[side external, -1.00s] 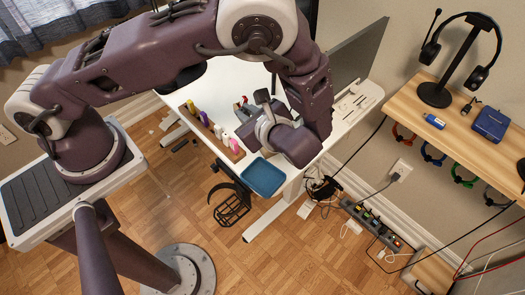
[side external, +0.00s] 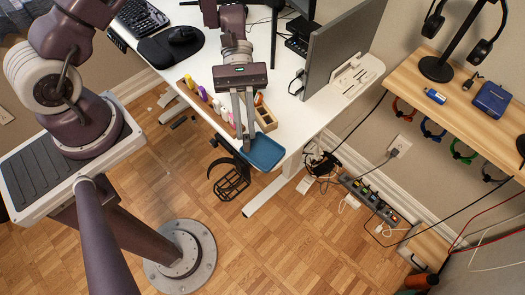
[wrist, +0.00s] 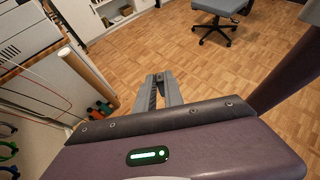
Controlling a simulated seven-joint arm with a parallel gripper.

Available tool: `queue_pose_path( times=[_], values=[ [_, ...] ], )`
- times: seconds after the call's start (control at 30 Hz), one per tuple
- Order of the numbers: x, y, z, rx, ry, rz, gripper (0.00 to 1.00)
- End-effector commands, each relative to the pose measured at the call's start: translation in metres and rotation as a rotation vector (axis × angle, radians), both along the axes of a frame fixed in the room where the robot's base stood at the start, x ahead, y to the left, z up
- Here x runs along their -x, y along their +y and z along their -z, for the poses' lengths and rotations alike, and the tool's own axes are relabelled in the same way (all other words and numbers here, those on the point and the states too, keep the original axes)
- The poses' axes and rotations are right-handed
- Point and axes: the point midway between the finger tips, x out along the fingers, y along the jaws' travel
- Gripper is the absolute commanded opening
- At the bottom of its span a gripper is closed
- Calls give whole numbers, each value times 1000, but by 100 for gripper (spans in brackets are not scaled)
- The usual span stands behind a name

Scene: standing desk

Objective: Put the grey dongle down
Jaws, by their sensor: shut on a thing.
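My gripper (side external: 245,146) points down in the side view, with its fingertips at the left end of the blue tray (side external: 266,152), near the desk's front edge. I cannot tell its height over the tray. In the wrist view the fingers of my gripper (wrist: 158,78) lie close together. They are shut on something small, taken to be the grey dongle. The dongle itself is too small and too hidden between the tips to make out.
A wooden organiser (side external: 207,108) with several coloured bottles stands left of the fingers. The monitor (side external: 342,50) rises at the right. A wooden shelf (side external: 460,130) holds a headset stand, a blue stick and a navy box. A black wire basket (side external: 230,185) hangs below the desk edge.

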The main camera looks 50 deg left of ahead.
Motion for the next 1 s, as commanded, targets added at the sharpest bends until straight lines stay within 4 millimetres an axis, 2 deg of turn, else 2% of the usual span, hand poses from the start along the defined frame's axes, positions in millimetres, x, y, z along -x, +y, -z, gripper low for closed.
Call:
queue_pose_path(
  times=[0.1, 0.2, 0.27, 0.4, 0.7, 1.0],
  values=[
    [-30, 7, -4, 12, -18, -208, 0],
    [-45, 13, -3, 15, -27, -310, 0],
    [-49, 15, 5, 16, -29, -337, 0],
    [-50, 14, 38, 16, -29, -342, 0],
    [-50, 14, 92, 16, -32, -339, 0],
    [-50, 14, 96, 17, -35, -338, 0]
  ],
)
